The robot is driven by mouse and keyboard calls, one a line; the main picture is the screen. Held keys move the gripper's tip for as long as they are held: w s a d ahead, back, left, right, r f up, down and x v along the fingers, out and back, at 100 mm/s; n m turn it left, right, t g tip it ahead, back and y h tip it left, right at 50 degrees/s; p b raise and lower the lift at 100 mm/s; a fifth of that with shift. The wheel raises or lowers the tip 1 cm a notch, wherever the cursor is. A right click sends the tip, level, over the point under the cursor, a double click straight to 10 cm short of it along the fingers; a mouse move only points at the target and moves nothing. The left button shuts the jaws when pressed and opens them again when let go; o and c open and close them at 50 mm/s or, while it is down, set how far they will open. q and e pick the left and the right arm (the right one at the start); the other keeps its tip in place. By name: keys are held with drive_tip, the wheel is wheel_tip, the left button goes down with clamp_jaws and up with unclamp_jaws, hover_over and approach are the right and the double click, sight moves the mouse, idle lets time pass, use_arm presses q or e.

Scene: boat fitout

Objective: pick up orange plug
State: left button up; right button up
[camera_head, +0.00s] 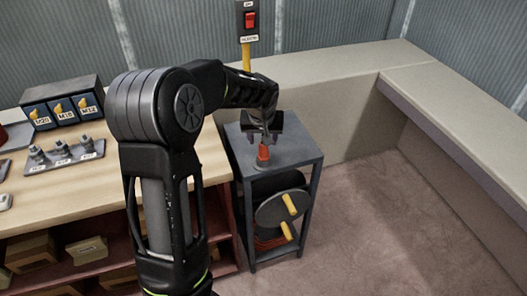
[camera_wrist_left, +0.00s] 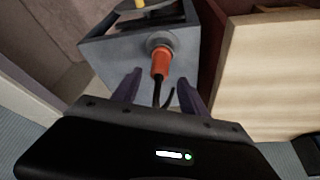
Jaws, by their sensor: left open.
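The orange plug (camera_head: 263,153) stands at the front of the small grey stand's top, below my left gripper (camera_head: 266,130). In the left wrist view the orange plug (camera_wrist_left: 161,62) sits in a round grey fitting (camera_wrist_left: 162,42), with a dark cable trailing from it. My left gripper (camera_wrist_left: 160,88) is open there, its two purple-grey fingers apart to either side of the cable and plug end. I cannot tell whether either finger touches it. My right gripper is not in view.
The grey stand (camera_head: 305,158) holds a reel (camera_head: 278,209) with yellow handles on its lower level. A wooden workbench (camera_head: 60,195) with bins and fittings is at left. The floor at right is clear.

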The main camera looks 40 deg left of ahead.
sight(263, 146)
use_arm(q)
drive_tip(key=shift+f, duration=0.25)
drive_tip(key=shift+p+x, duration=0.8)
drive_tip(key=shift+x, duration=1.85)
clamp_jaws()
